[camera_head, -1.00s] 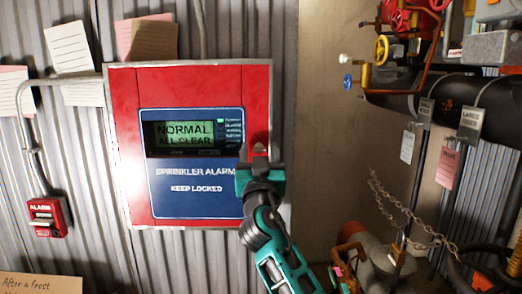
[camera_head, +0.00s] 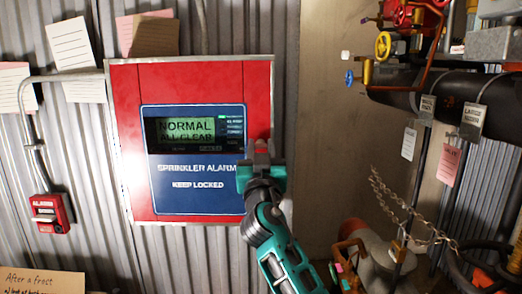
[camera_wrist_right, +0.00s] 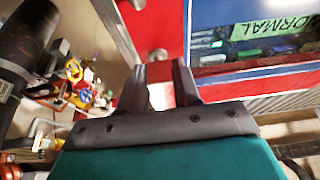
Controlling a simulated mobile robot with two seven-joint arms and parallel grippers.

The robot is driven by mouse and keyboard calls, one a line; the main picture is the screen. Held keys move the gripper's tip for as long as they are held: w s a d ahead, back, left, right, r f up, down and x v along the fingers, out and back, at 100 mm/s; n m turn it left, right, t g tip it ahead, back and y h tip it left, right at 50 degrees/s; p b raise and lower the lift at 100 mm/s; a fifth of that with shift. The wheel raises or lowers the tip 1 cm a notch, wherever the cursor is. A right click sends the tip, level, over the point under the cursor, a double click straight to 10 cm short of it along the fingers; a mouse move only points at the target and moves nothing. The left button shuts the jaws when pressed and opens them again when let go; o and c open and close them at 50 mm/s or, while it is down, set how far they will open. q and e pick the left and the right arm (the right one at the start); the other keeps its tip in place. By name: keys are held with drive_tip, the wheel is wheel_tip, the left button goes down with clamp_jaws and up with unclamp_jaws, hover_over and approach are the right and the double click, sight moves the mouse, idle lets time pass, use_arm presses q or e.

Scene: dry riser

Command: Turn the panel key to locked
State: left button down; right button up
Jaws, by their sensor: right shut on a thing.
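The red sprinkler alarm panel (camera_head: 190,82) is on the corrugated wall, with a blue face reading "KEEP LOCKED". Its green display (camera_head: 187,130) reads "NORMAL ALL CLEAR". My right gripper (camera_head: 261,150) is at the panel's right edge, beside the blue face, and shut on the key. The key is mostly hidden by the gripper in the head view. In the right wrist view, the fingers (camera_wrist_right: 160,80) stand either side of a small red and pale part, with a round metal piece (camera_wrist_right: 157,55) just beyond. I cannot tell the key's angle. My left gripper is out of view.
A red alarm pull box (camera_head: 49,212) is at the lower left, with paper notes (camera_head: 70,45) above. Pipes, a yellow valve wheel (camera_head: 383,45), hanging tags and a chain (camera_head: 400,215) crowd the right. A bare wall strip (camera_head: 325,120) lies between.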

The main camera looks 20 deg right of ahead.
drive_tip(key=shift+r+n, duration=0.1)
drive_tip(key=shift+n, duration=0.3)
drive_tip(key=n+y+p, duration=0.1)
drive_tip(key=n, duration=0.1)
drive_tip(key=n+y+p, duration=0.1)
drive_tip(key=n, duration=0.1)
drive_tip(key=shift+d+r+t+y, duration=0.1)
drive_tip(key=shift+t+y, duration=0.2)
drive_tip(key=n+y, duration=0.2)
drive_tip(key=n, duration=0.2)
drive_tip(key=shift+p, duration=0.3)
drive_tip(key=n+g+y, duration=0.1)
drive_tip(key=n, duration=0.3)
drive_tip(key=n+g+y, duration=0.1)
drive_tip(key=n+y, duration=0.1)
drive_tip(key=n, duration=0.2)
drive_tip(key=shift+d, duration=0.1)
drive_tip(key=n+g, duration=0.2)
drive_tip(key=n, duration=0.3)
drive_tip(key=shift+n, duration=0.3)
drive_tip(key=o, duration=1.1)
drive_tip(key=shift+c, duration=0.2)
